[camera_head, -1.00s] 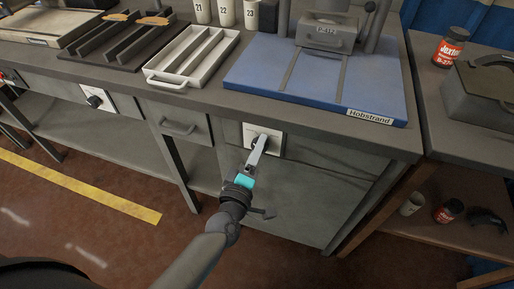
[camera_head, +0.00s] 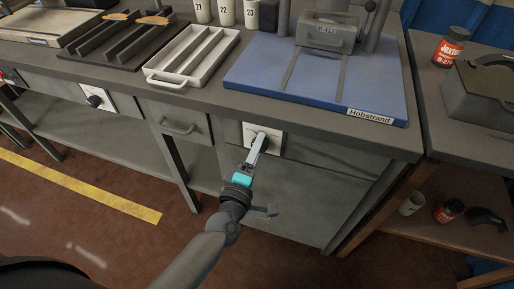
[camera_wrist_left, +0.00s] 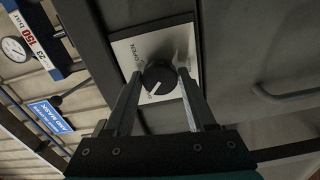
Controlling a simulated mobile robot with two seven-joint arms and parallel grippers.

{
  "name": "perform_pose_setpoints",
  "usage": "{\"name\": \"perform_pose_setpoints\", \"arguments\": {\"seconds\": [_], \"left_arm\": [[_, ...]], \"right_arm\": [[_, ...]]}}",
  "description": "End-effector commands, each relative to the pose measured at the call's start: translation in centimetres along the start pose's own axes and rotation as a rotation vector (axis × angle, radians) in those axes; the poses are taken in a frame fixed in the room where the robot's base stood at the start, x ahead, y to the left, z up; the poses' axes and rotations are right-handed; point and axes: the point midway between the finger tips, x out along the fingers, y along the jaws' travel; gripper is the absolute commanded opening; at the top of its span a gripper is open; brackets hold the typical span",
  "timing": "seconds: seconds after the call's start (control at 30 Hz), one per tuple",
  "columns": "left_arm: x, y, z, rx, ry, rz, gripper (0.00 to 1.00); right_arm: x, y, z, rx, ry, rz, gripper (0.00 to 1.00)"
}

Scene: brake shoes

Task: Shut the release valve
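The release valve is a round black knob (camera_wrist_left: 158,78) with a white pointer line on a pale square plate (camera_wrist_left: 126,46) marked OPEN. In the wrist view the pointer slants toward the lower left, to a second label too small to read. In the head view the plate (camera_head: 276,146) is on the cabinet front below the blue board, and the knob is mostly hidden by my fingers. My left gripper (camera_head: 261,141) reaches it from below, with one fingertip on each side of the knob. The fingers (camera_wrist_left: 161,76) appear closed against it. My right gripper is not in view.
A drawer with a handle (camera_head: 178,128) is left of the valve, and another black knob (camera_head: 95,101) is farther left. The bench top above holds a white tray (camera_head: 151,74) and a blue board (camera_head: 246,80). Open floor is in front.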

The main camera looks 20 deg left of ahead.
Motion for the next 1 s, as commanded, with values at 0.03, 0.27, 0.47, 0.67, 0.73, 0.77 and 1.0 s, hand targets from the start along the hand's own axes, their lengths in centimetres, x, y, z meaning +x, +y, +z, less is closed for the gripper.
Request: {"name": "perform_pose_setpoints", "arguments": {"seconds": [0.03, 0.27, 0.47, 0.67, 0.73, 0.77, 1.0], "left_arm": [[0.0, 0.0, 0.0, 0.000, 0.000, 0.000, 0.63], [0.0, 0.0, 0.0, 0.002, 0.000, 0.000, 0.82], [-0.1, 0.0, 0.0, 0.003, 0.000, 0.000, 0.82], [-1.9, 0.0, -0.1, 0.004, 0.000, -0.003, 0.82], [-3.1, 0.0, 0.0, 0.004, -0.002, -0.003, 0.82], [-3.8, 0.0, 0.0, 0.005, -0.002, -0.004, 0.82], [-9.1, 0.0, 0.0, 0.004, -0.003, -0.005, 0.82]], "right_arm": [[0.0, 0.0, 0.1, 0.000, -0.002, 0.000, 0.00], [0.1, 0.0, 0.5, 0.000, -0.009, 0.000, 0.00], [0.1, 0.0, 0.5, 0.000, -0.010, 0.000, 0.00], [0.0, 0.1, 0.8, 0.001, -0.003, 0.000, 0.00], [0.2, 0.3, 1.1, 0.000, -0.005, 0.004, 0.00], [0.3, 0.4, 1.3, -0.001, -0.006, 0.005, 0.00], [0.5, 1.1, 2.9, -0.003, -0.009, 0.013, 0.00]]}}
